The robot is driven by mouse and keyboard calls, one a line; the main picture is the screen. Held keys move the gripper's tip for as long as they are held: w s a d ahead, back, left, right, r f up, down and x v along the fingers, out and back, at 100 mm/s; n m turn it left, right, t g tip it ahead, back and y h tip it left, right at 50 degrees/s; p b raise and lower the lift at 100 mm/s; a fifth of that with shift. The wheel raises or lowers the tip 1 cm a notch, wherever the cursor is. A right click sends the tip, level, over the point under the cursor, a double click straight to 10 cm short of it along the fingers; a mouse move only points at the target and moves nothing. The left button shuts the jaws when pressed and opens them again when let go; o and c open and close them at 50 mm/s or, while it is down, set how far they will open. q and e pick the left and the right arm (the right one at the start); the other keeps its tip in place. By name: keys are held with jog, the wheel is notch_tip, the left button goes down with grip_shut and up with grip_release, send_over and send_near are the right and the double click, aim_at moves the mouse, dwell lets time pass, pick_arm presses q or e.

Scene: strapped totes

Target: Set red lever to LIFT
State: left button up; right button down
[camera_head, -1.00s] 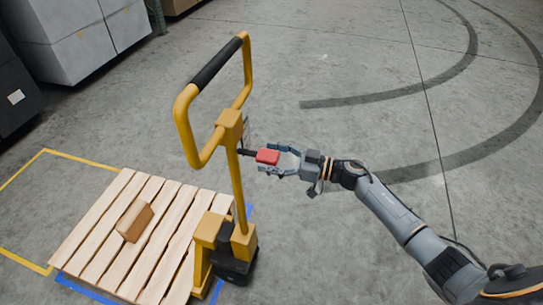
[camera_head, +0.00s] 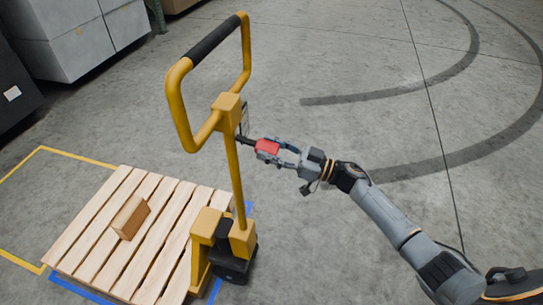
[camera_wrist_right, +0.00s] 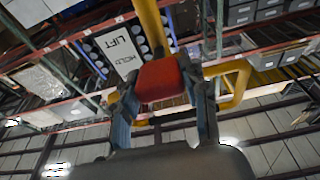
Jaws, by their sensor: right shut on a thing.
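The yellow pallet jack (camera_head: 236,180) stands upright with its loop handle at the top. A red lever (camera_head: 267,148) sticks out to the right of its column on a short black rod. My right gripper (camera_head: 272,149) is shut on the red lever, with a finger on each side of it. In the right wrist view the red lever (camera_wrist_right: 160,80) sits between the two fingers of my right gripper (camera_wrist_right: 163,90). Behind it is a label plate (camera_wrist_right: 119,47) with the words LIFT and HOLD. My left gripper is not in view.
A wooden pallet (camera_head: 95,235) with a small brown box (camera_head: 130,218) on it lies left of the jack. Yellow and blue floor tape marks its edges. Grey crates (camera_head: 75,40) stand at the upper left. The floor right of the jack is clear.

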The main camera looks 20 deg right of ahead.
jog(key=f+y+b, duration=0.1)
jog(key=b, duration=0.1)
jog(key=shift+w+a+f+t+b, duration=0.1)
jog(key=shift+f+t+b, duration=0.2)
jog(key=shift+t+b, duration=0.1)
jog(key=shift+f, duration=0.1)
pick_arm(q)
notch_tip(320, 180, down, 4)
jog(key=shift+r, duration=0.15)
pick_arm(e)
jog(key=shift+a+f, duration=0.15)
jog(key=shift+f, duration=0.25)
jog(key=c, duration=1.1)
grip_release()
jog(key=o, duration=0.4)
jog(key=shift+r, duration=0.2)
